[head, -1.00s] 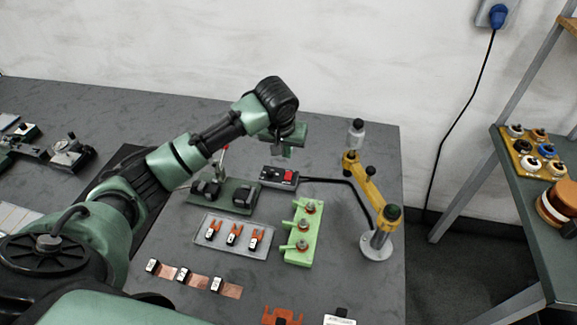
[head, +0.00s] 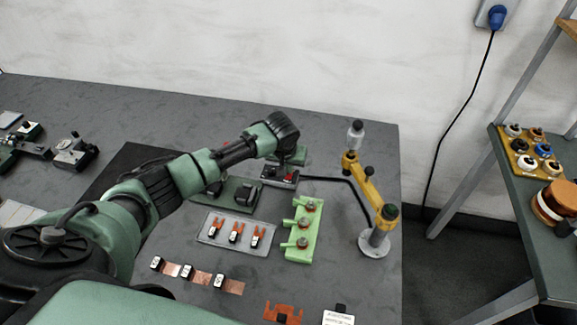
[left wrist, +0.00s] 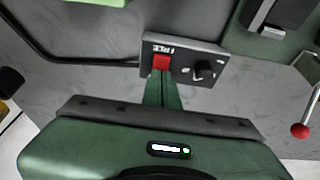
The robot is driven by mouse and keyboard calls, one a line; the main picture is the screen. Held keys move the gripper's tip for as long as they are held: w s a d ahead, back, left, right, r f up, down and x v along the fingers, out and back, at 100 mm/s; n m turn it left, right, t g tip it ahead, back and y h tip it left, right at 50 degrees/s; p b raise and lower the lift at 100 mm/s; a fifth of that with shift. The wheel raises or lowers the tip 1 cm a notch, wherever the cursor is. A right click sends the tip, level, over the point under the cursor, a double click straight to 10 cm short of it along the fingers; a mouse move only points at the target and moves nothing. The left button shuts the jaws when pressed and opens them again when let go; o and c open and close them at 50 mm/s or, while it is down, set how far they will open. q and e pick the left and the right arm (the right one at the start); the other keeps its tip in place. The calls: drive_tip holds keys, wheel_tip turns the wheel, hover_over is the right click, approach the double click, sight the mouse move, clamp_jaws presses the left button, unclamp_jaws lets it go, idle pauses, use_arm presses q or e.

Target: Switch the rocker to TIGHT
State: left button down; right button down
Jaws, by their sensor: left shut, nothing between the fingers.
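A small black switch box (head: 272,180) stands on the grey table, with a cable leaving it to the right. It also shows in the left wrist view (left wrist: 184,61), with a red rocker (left wrist: 161,62), a black knob and the upside-down word FREE beside the rocker. No TIGHT label is visible, and which way the rocker is tipped I cannot tell. My left gripper (left wrist: 162,77) is shut and empty, its fingertips at the rocker's edge; contact is not clear. In the head view my left gripper (head: 286,168) is over the box and partly hides it. My right gripper is out of view.
A green block with several posts (head: 300,232) and a yellow jointed arm stand (head: 372,205) are to the right. A red-tipped lever (left wrist: 301,130) shows in the wrist view.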

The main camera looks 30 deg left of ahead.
use_arm(q)
drive_tip(key=shift+w, duration=0.1)
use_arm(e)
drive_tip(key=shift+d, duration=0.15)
use_arm(q)
drive_tip(key=shift+w+f+g, duration=0.2)
drive_tip(key=shift+f+g, duration=0.1)
drive_tip(key=shift+g, duration=0.2)
drive_tip(key=shift+f+g, duration=0.1)
drive_tip(key=shift+g, duration=0.2)
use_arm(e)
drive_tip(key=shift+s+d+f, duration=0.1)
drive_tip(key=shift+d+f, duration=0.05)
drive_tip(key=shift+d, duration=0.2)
use_arm(q)
drive_tip(key=shift+s+f, duration=0.1)
drive_tip(key=shift+s, duration=0.05)
